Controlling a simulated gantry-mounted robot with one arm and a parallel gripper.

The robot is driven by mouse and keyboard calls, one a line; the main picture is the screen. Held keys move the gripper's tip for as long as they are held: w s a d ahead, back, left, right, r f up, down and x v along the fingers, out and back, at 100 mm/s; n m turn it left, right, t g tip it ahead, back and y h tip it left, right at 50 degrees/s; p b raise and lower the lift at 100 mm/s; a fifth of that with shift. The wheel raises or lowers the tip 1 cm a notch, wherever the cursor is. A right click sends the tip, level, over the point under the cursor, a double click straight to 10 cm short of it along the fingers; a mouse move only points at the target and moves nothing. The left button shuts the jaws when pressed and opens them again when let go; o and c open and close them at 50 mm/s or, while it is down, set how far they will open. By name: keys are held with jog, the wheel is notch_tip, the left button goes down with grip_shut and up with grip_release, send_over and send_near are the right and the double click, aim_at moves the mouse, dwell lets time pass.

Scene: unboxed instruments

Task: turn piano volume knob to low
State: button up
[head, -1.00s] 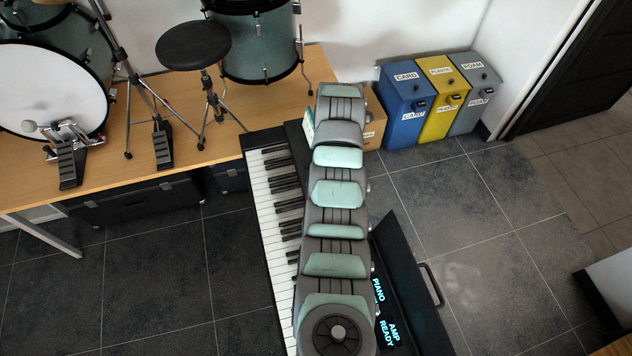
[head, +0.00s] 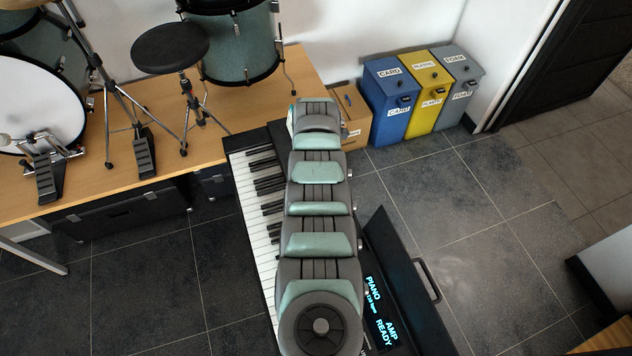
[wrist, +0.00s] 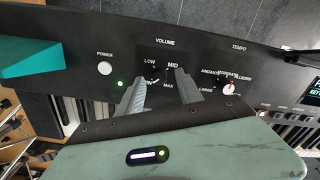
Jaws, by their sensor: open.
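The piano (head: 245,200) stands in the middle of the head view, partly hidden under my arm. In the wrist view its black control panel (wrist: 205,60) shows a VOLUME dial marked LOW, MID and MAX; another marking is partly hidden. The volume knob (wrist: 155,81) is dark with a small white mark, low between my fingers and hard to make out. My gripper (wrist: 160,85) is open, one finger on each side of the dial. I cannot tell whether either finger touches the knob. The head view hides my gripper behind the arm.
The TEMPO knob (wrist: 229,89) is right of my fingers; the white power button (wrist: 105,70) is to the left. A teal block (wrist: 30,62) stands at the panel's left. An amp (head: 400,290) lies beside the piano. The drum table (head: 110,195) is left; bins (head: 398,110) stand behind.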

jog(key=shift+f, duration=0.55)
jog(key=shift+c, duration=0.4)
grip_shut()
